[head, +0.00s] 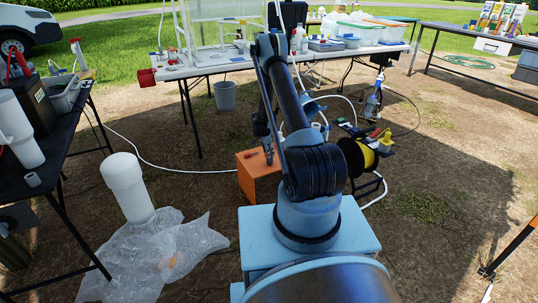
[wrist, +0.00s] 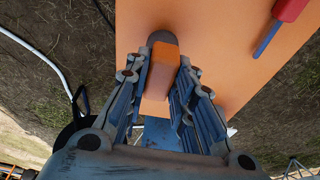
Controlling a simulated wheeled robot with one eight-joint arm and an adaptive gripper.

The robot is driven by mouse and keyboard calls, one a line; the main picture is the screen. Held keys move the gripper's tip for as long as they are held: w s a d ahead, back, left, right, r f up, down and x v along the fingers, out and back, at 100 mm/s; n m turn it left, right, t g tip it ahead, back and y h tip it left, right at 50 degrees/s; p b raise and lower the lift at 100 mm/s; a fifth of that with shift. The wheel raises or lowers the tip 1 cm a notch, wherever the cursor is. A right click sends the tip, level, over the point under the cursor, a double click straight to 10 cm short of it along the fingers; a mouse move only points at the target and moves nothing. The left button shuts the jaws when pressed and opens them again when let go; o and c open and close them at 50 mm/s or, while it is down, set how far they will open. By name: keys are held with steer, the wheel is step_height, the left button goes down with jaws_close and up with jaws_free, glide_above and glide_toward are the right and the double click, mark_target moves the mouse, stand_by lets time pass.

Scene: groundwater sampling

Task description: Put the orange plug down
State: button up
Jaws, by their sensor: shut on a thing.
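The orange plug (wrist: 158,80) is between the two fingers of my gripper (wrist: 161,62), shut on its sides in the wrist view. A dark grey round part shows at the plug's far end. Behind it lies the flat orange top of a box (wrist: 225,65). I cannot tell whether the plug touches that top. In the head view the orange box (head: 262,188) stands on the ground, partly behind my arm. My gripper's fingers and the plug are not clear there.
A red-handled tool with a blue shaft (wrist: 280,25) lies on the box top at the upper right. A yellow reel (head: 360,155) stands right of my arm. A white hose (head: 160,166) runs over the ground. A white cylinder (head: 127,187) stands on plastic sheeting (head: 150,265) at left.

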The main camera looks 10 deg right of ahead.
steer(key=shift+f, duration=0.5)
steer(key=o, duration=0.9)
steer(key=shift+o, duration=0.2)
